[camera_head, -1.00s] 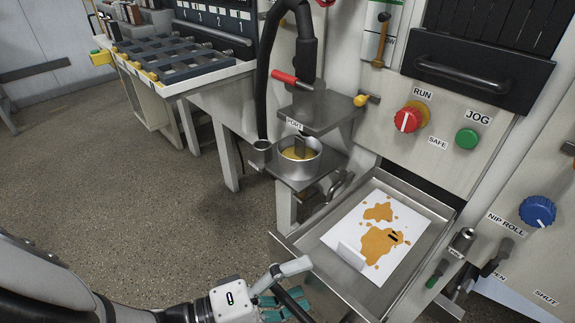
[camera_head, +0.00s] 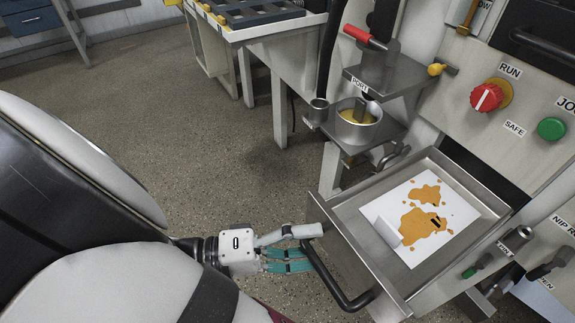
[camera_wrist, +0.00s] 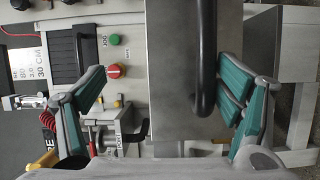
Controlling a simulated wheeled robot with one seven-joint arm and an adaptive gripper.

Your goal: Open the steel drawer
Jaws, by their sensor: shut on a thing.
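The steel drawer (camera_head: 462,178) stands pulled out of the machine at the right of the head view, its open tray facing up. A white sheet (camera_head: 398,226) with orange-brown blotches lies in it, and a small pale upright piece stands at its near-left edge. A black bar handle (camera_head: 337,289) is on the drawer's front. My gripper (camera_head: 312,248) is at the far end of this handle, its fingers shut on it. In the wrist view the handle (camera_wrist: 204,65) runs between the teal-padded fingers, with the drawer's steel front (camera_wrist: 172,85) behind it. The exact contact is partly hidden.
A steel pot (camera_head: 358,130) of yellowish liquid stands on a shelf left of the drawer. A red knob (camera_head: 487,97) and a green button (camera_head: 551,129) are on the panel above. A rack table (camera_head: 262,32) is at the back. The floor left of the drawer is clear.

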